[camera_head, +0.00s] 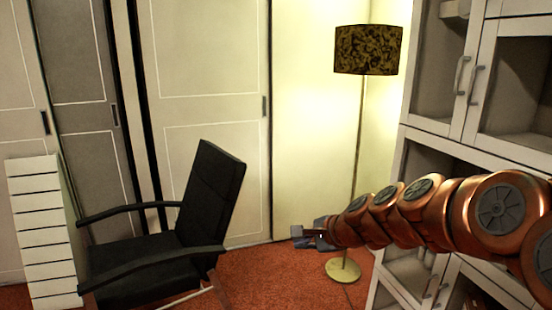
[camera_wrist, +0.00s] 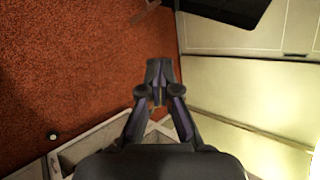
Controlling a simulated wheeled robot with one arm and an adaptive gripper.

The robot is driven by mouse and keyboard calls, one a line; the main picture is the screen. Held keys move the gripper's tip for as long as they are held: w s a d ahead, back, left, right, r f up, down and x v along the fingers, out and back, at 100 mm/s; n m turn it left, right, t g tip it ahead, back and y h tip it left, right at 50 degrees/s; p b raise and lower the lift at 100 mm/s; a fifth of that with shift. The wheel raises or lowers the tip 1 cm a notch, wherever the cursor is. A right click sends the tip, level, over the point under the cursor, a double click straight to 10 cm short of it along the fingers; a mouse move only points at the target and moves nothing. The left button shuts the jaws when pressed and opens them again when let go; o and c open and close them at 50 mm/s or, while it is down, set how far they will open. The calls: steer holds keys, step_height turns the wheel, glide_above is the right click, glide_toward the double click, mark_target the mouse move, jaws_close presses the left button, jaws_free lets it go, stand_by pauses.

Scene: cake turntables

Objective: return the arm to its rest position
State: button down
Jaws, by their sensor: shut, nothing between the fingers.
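My arm, copper-coloured, stretches in from the right side of the head view toward the middle. My gripper (camera_head: 297,231) is at its far end, in front of the wall and the red carpet, left of the lamp pole. In the wrist view my gripper (camera_wrist: 159,68) has its two dark fingers together at the tips, with nothing between them. Below it in that view are red carpet and pale panels.
A black armchair (camera_head: 205,200) stands left of my gripper, with a white slatted unit (camera_head: 40,230) beyond it. A floor lamp (camera_head: 368,50) stands behind my arm. A white glass-door cabinet (camera_head: 425,80) is close on the right. Red carpet (camera_head: 265,275) is open between chair and lamp.

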steer(key=s+d+f+n+g+h+p, duration=0.1)
steer(key=s+d+n+g+h, duration=0.1)
steer(key=s, duration=1)
steer(key=s+d+f+n+g+h+p, duration=0.1)
steer(key=s+d+n+g, duration=0.3)
steer(key=s, duration=0.9)
steer(key=s+d+f+n+g+h+p, duration=0.1)
steer(key=s+d+f+n+g+h, duration=0.2)
steer(key=s, duration=1)
steer(key=d+n, duration=0.2)
steer(key=n, duration=0.3)
steer(key=shift+s+d+h, duration=0.15)
steer(key=shift+d+h, duration=0.15)
steer(key=shift+d, duration=0.05)
